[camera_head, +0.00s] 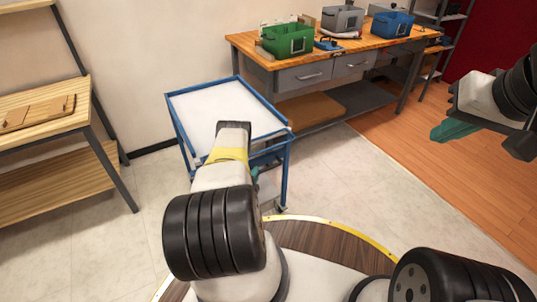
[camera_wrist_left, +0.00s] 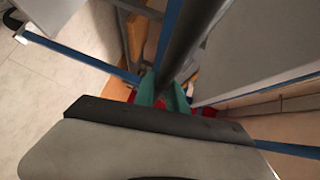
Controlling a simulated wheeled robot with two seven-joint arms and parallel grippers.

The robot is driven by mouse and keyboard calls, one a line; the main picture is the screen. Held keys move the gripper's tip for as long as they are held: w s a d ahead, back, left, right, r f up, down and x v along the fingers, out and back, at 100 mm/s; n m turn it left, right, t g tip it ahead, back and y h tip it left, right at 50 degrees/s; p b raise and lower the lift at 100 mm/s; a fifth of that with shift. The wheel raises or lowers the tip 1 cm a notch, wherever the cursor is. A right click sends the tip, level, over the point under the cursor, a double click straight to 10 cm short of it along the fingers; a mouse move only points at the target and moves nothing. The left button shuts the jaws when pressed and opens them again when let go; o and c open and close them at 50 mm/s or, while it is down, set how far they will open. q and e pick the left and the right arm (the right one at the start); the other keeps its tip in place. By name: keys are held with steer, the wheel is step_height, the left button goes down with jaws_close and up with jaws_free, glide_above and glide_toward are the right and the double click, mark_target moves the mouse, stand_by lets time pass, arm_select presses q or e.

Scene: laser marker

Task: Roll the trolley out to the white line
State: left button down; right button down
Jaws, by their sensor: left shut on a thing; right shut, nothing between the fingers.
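The trolley (camera_head: 281,134) has a blue frame and a pale top shelf and stands on the tiled floor at the centre of the head view. Its blue rails also show in the left wrist view (camera_wrist_left: 80,55). My left gripper (camera_wrist_left: 163,92), with green fingers, is shut on a part of the trolley, seemingly a dark bar between the fingers. In the head view my left arm hides most of this hold. My right gripper (camera_head: 455,131) is shut and empty, raised at the right, away from the trolley. I cannot make out a distinct white line.
A workbench (camera_head: 335,53) with drawers, a green bin (camera_head: 287,40) and a blue bin (camera_head: 392,24) stands behind the trolley, to the right. A wooden shelf unit (camera_head: 50,110) stands at the left. Tiled floor (camera_head: 345,185) is clear right of the trolley, bordering wooden floor (camera_head: 420,140).

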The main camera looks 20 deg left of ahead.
arm_select(q)
steer(key=shift+s+d+f, duration=0.1)
steer(key=shift+s, duration=0.05)
steer(key=c, duration=1.4)
jaws_free()
steer(key=shift+o, duration=0.2)
steer(key=s+r, duration=0.1)
steer(key=s, duration=0.6)
steer(key=shift+s+d, duration=0.25)
steer(key=shift+s, duration=0.1)
